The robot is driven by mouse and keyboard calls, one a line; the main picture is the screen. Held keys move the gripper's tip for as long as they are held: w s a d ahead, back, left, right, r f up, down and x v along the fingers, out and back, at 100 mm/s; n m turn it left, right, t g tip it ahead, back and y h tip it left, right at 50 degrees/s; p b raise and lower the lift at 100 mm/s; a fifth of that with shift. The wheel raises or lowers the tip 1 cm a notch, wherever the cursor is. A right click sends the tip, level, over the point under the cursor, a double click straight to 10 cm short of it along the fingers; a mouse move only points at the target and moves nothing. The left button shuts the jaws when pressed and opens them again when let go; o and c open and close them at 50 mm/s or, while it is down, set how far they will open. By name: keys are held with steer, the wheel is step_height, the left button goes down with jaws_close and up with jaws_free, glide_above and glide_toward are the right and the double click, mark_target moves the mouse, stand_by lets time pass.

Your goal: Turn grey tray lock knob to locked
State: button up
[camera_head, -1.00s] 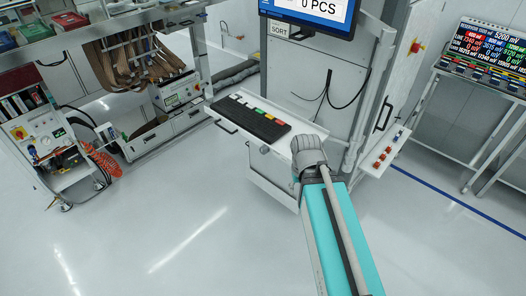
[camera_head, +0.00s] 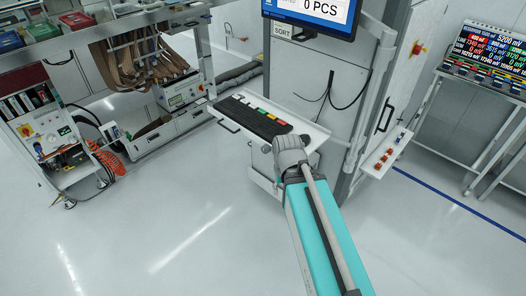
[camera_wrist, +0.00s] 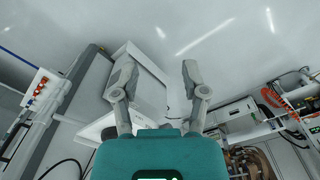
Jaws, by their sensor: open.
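A white pull-out tray (camera_head: 306,131) with a black keyboard (camera_head: 252,118) stands out from the cabinet in the head view. A small grey knob (camera_head: 267,148) sits at the tray's front edge, right of the dark handle (camera_head: 229,126). I cannot read its setting. The grey end of my arm is just right of the knob in the picture and hides part of the tray's right side; my fingers are hidden there. In the wrist view my gripper (camera_wrist: 160,64) is open and empty, its two grey fingers wide apart. I cannot make out the knob there.
A monitor (camera_head: 312,12) hangs above the tray. A side shelf with orange-red buttons (camera_head: 380,161) is at the right. A cart with gauges (camera_head: 45,135) and an orange coiled hose (camera_head: 106,160) stands left. The floor in front is clear.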

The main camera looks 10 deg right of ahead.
steer(key=shift+o, duration=0.3)
steer(key=o, duration=0.4)
steer(key=shift+w+f, duration=0.1)
steer(key=shift+f, duration=0.1)
steer(key=n+t+h+b, duration=1.1)
steer(key=n+h+b, duration=0.3)
steer(key=n+b, duration=1.2)
glide_toward(264, 150)
steer(key=s+a+m+b, duration=0.2)
steer(key=a, duration=0.1)
steer(key=shift+w+a+f, duration=0.1)
steer(key=shift+w+f, duration=0.05)
steer(key=shift+f, duration=0.15)
steer(key=x, duration=1.3)
steer(key=shift+d+r, duration=0.15)
steer(key=shift+d, duration=0.25)
